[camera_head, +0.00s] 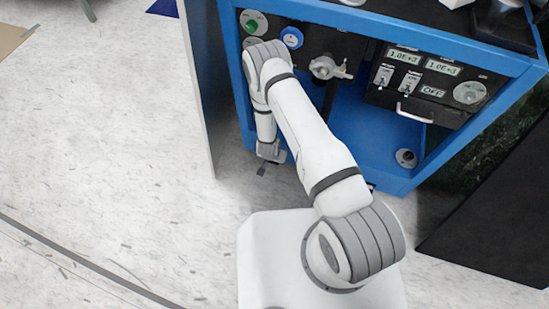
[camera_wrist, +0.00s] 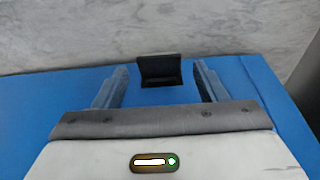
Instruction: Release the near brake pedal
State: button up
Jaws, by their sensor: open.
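A small black pedal (camera_wrist: 160,70) shows in the wrist view at the edge of a blue surface (camera_wrist: 55,95). It has two plates meeting at an angle; whether it is pressed down or raised I cannot tell. My gripper (camera_wrist: 161,67) is open, with one finger on each side of the pedal and a gap on both sides. Nothing is held. In the head view my arm reaches down the left side of the blue cart (camera_head: 229,75), with its end near the floor at the cart's lower left. The pedal is not clearly visible there.
The cart front carries a green knob (camera_head: 252,24), a blue-rimmed gauge (camera_head: 291,38), a valve (camera_head: 326,67), and a control panel with a handle (camera_head: 414,113). A pale panel (camera_head: 198,110) stands left of my arm. A dark panel (camera_head: 500,210) lies right. Open floor is at left.

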jog(key=d+p+v, duration=0.1)
jog(key=p+v, duration=0.2)
jog(key=v, duration=0.4)
jog(key=shift+a+r, duration=0.45)
jog(key=shift+a, duration=0.1)
jog(key=shift+s+f, duration=0.1)
jog(key=shift+s, duration=0.05)
